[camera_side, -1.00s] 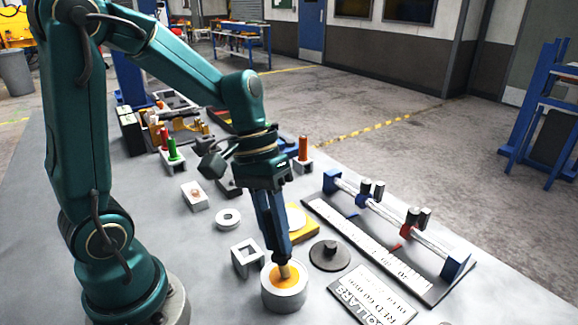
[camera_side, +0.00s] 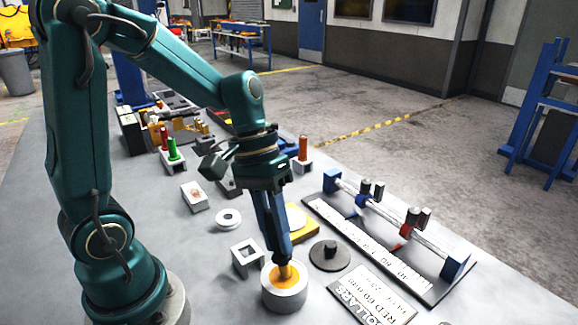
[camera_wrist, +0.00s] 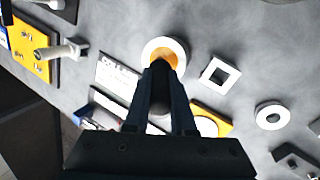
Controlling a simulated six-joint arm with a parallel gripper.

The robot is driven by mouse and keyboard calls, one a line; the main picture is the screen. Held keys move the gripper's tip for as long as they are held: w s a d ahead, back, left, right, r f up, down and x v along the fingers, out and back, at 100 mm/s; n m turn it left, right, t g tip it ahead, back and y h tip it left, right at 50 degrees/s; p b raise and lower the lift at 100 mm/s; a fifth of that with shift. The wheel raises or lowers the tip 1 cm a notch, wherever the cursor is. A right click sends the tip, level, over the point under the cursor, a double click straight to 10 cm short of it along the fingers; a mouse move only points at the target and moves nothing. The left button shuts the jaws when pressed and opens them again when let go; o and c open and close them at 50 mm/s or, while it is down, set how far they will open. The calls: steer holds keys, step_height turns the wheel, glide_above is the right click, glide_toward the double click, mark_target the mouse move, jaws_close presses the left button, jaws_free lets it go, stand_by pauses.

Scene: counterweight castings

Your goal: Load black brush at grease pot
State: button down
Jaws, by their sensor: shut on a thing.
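The grease pot (camera_side: 283,301) is a round pale grey cup with orange-yellow grease (camera_side: 292,277) inside, near the front of the table. My gripper (camera_side: 281,257) is directly above it, pointing down and slightly tilted.
A square holed block (camera_side: 240,262) stands just left of the pot. A black knobbed disc (camera_side: 328,262) and a lettered plate (camera_side: 372,298) lie to the right. A yellow plate (camera_side: 311,233) sits behind. A rail (camera_side: 390,216) with clamps and scale is at right.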

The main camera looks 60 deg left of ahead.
steer(key=shift+f, duration=0.1)
steer(key=shift+r, duration=3.6)
steer(key=shift+a, duration=0.1)
